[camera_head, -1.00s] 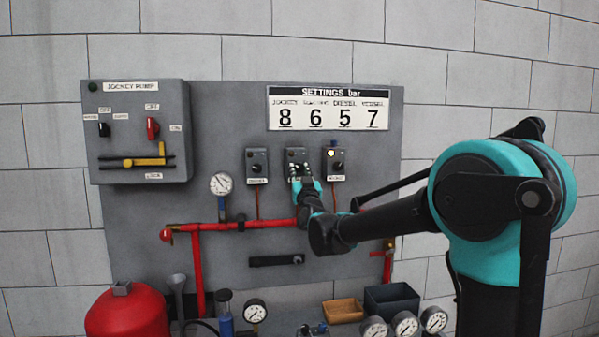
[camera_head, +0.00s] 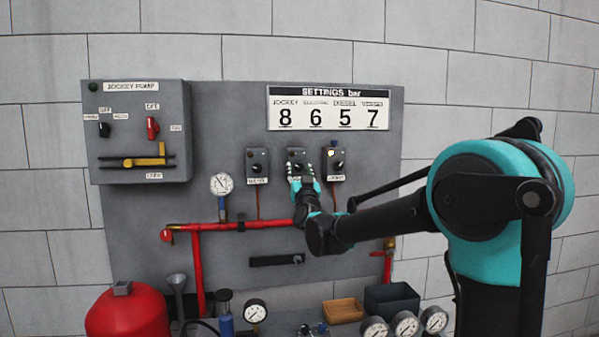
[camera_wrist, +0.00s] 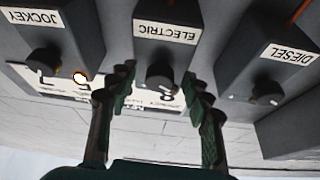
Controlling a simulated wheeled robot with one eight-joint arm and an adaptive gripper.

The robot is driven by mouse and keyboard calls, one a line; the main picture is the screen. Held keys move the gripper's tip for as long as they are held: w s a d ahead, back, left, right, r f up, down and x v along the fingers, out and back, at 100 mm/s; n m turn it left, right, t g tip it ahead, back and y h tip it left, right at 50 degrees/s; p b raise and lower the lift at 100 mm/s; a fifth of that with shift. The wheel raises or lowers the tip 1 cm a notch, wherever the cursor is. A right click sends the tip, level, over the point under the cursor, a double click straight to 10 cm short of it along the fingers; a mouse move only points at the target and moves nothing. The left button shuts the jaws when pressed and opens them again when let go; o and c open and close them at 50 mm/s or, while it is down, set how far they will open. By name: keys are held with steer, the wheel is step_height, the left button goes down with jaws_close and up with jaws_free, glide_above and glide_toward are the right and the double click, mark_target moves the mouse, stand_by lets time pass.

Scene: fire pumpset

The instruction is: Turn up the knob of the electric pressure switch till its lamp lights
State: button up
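The electric pressure switch (camera_head: 297,157) is the middle of three small grey boxes on the panel. Its label reads ELECTRIC in the wrist view, where its dark knob (camera_wrist: 160,75) shows between my fingers. I see no lit lamp on it; its lamp is not clear in the wrist view. My gripper (camera_head: 303,184) is just below the knob in the head view. In the wrist view my gripper (camera_wrist: 161,92) is open, with a gap between each finger and the knob. The settings board (camera_head: 328,108) shows 6 in the electric column.
The jockey switch (camera_head: 334,164), at right in the head view, has a lit lamp (camera_wrist: 81,78). The diesel switch (camera_head: 257,165) is at left, its lamp unlit. A red pipe (camera_head: 265,224) runs below. A pressure gauge (camera_head: 221,184) is lower left.

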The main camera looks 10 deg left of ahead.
steer(key=shift+s, duration=0.1)
steer(key=v, duration=1.2)
stand_by(0.5)
steer(key=s+d+f+n+y, duration=0.2)
steer(key=s+d+n, duration=0.1)
steer(key=s+n, duration=0.15)
steer(key=shift+g, duration=0.3)
steer(key=x, duration=1.7)
steer(key=shift+w+a, duration=0.2)
steer(key=shift+w, duration=0.05)
steer(key=shift+c, duration=0.3)
